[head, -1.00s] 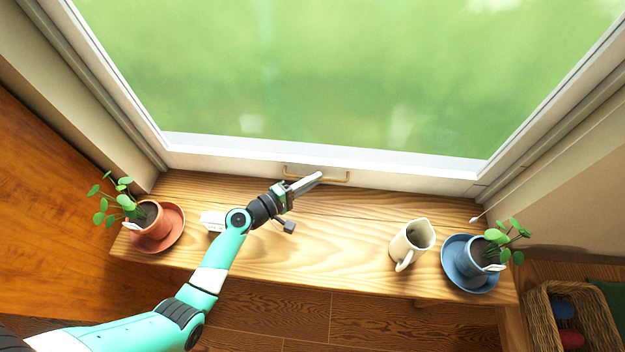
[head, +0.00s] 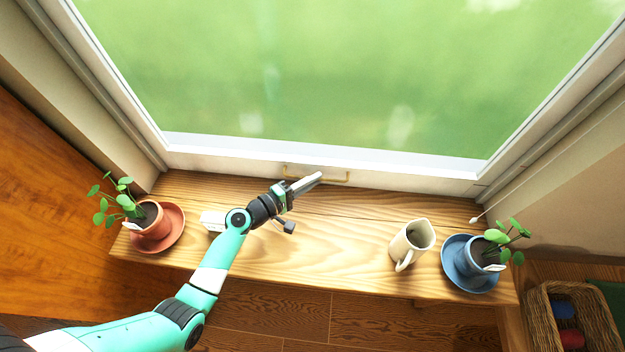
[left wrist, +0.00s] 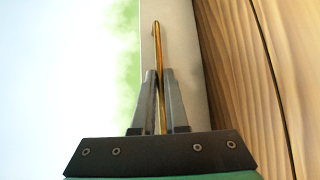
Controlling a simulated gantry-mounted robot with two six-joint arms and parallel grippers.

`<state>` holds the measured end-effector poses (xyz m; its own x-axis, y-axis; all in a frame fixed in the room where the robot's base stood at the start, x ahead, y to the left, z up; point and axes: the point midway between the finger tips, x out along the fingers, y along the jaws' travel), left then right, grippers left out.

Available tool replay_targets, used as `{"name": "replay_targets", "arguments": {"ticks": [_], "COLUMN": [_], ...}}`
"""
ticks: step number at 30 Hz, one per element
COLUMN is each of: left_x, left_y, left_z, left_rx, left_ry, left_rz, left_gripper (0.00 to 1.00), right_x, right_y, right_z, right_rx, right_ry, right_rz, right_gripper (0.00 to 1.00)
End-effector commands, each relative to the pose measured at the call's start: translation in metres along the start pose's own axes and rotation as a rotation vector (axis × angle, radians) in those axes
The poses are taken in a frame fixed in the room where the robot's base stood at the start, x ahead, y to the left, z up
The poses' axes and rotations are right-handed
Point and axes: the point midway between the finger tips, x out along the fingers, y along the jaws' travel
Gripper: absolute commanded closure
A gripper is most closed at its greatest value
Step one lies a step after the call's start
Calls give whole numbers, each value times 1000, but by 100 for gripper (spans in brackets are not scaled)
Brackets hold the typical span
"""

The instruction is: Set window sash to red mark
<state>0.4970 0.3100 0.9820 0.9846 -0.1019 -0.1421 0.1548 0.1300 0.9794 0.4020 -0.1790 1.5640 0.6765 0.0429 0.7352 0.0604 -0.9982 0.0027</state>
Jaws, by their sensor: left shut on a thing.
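The white window sash (head: 400,167) is low, with its bottom rail close to the wooden sill (head: 340,230). A brass bar handle (head: 335,182) is fixed to the middle of that rail; it also shows in the left wrist view (left wrist: 156,45). My left gripper (head: 318,177) is at the handle. In the left wrist view its two fingers (left wrist: 159,80) are closed on either side of the brass bar. I cannot make out a red mark in these views. My right gripper is not in view.
On the sill stand a terracotta plant pot (head: 152,222) on a saucer at the left, a cream jug (head: 408,242) and a blue plant pot (head: 472,258) at the right. A small white object (head: 212,220) lies beside my left arm. A wicker basket (head: 540,318) stands below right.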

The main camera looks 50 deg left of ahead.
Motion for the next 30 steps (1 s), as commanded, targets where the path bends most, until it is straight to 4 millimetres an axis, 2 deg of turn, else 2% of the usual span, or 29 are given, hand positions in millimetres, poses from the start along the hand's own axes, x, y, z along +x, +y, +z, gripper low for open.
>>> {"name": "replay_targets", "arguments": {"ticks": [4, 7, 15, 19, 23, 30], "left_x": [0, -2, -12, -16, -17, -17], "left_y": [3, 18, 90, 113, 121, 119], "left_z": [0, 3, 14, 17, 18, 18], "left_rx": [0, 1, 1, 0, 0, 0], "left_ry": [-1, -1, -3, -3, -3, -3], "left_rz": [1, 2, 5, 5, 4, 3], "left_gripper": [100, 100, 100, 100, 100, 100], "right_x": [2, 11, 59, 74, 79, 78], "right_y": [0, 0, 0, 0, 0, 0], "right_z": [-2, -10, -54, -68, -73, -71], "right_rx": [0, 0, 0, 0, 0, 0], "right_ry": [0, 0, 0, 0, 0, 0], "right_rz": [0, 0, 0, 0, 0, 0], "right_gripper": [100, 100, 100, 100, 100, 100]}}
